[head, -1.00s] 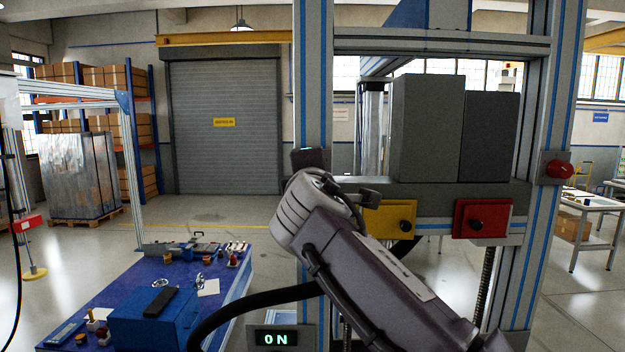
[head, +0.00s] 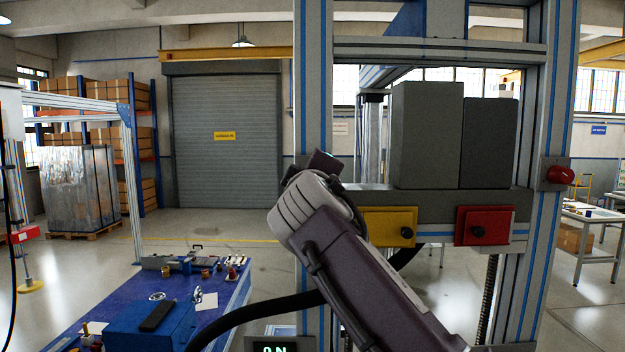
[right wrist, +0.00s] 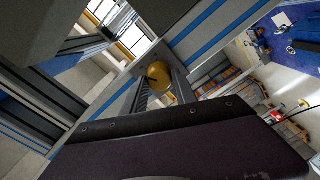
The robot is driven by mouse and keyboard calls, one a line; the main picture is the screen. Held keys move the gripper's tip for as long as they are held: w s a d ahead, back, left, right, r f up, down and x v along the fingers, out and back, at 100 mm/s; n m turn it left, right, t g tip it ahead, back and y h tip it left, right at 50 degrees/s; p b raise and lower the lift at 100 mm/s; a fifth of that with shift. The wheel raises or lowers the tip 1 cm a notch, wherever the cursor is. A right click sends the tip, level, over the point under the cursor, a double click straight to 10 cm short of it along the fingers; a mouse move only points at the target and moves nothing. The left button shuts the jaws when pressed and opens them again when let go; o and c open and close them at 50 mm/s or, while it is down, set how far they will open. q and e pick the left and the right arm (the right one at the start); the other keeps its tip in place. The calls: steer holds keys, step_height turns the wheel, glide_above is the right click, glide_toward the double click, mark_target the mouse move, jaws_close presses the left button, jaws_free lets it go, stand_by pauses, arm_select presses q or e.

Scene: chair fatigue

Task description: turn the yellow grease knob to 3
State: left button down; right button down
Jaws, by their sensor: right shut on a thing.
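The yellow grease knob (right wrist: 158,73) is a round yellow disc with a dark mark, seen in the right wrist view against a grey upright. My right gripper (right wrist: 162,84) has its two ridged fingers at the knob, one on each side, shut on it. In the head view my right arm crosses the front of the machine frame, and its wrist hides the knob and the fingers. I cannot read the knob's scale or setting. My left gripper is in neither view.
The machine frame carries two grey blocks (head: 427,135), a yellow box (head: 388,226) and a red box (head: 485,226) with black knobs, and a red button (head: 560,175). A blue bench (head: 225,296) with small parts stands at the left. A lit display (head: 273,348) is below.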

stand_by(0.5)
steer(key=c, duration=1)
jaws_free()
steer(key=shift+c, duration=0.2)
steer(key=shift+o, duration=0.2)
steer(key=shift+w, duration=0.1)
steer(key=s+b, duration=0.3)
steer(key=s, duration=0.6)
steer(key=shift+b, duration=0.35)
